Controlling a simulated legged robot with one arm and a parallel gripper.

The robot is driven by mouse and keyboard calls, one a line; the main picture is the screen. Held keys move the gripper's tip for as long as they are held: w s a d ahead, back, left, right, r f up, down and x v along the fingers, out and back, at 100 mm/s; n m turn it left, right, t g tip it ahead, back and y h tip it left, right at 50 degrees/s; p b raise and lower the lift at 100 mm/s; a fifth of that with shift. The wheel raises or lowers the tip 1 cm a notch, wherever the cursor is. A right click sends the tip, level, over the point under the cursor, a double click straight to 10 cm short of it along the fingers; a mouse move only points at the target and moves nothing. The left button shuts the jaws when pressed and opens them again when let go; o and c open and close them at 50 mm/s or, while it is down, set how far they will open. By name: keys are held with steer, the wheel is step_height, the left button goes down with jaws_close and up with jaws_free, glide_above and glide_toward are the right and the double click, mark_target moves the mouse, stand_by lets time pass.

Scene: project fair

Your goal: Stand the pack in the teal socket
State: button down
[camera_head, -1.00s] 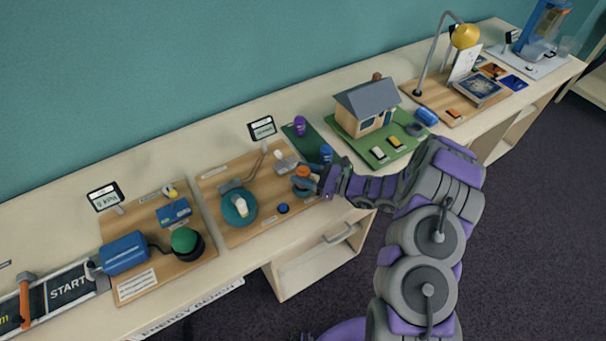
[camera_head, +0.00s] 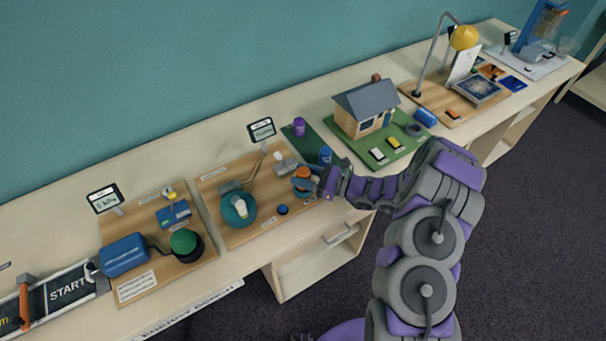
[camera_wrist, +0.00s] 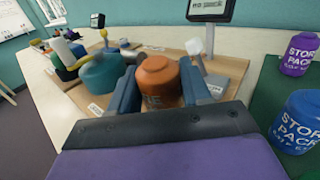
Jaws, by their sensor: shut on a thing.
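An orange pack (camera_head: 303,172) stands upright between the blue fingers of my gripper (camera_head: 304,184) at the right part of the middle wooden board. The wrist view shows the orange pack (camera_wrist: 158,78) with my gripper (camera_wrist: 160,90) shut on its sides. The pack's underside is hidden, so I cannot tell whether it touches anything below. A teal rounded body (camera_head: 232,217) with a white top sits to the left on the same board. It also shows in the wrist view (camera_wrist: 102,76), left of my fingers. I cannot tell whether it is the socket.
A purple pack (camera_head: 299,128) and a blue pack (camera_head: 325,154) stand on a dark green mat to the right. A small display (camera_head: 262,129) rises behind the board; in the wrist view it reads "no pack". A model house (camera_head: 367,113) stands farther right.

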steer(key=shift+f+b, duration=0.5)
steer(key=shift+f, duration=0.7)
stand_by(0.4)
steer(key=c, duration=0.8)
jaws_free()
steer(key=shift+d, duration=0.1)
steer(key=shift+p+v, duration=1.85)
steer(key=shift+v, duration=3.65)
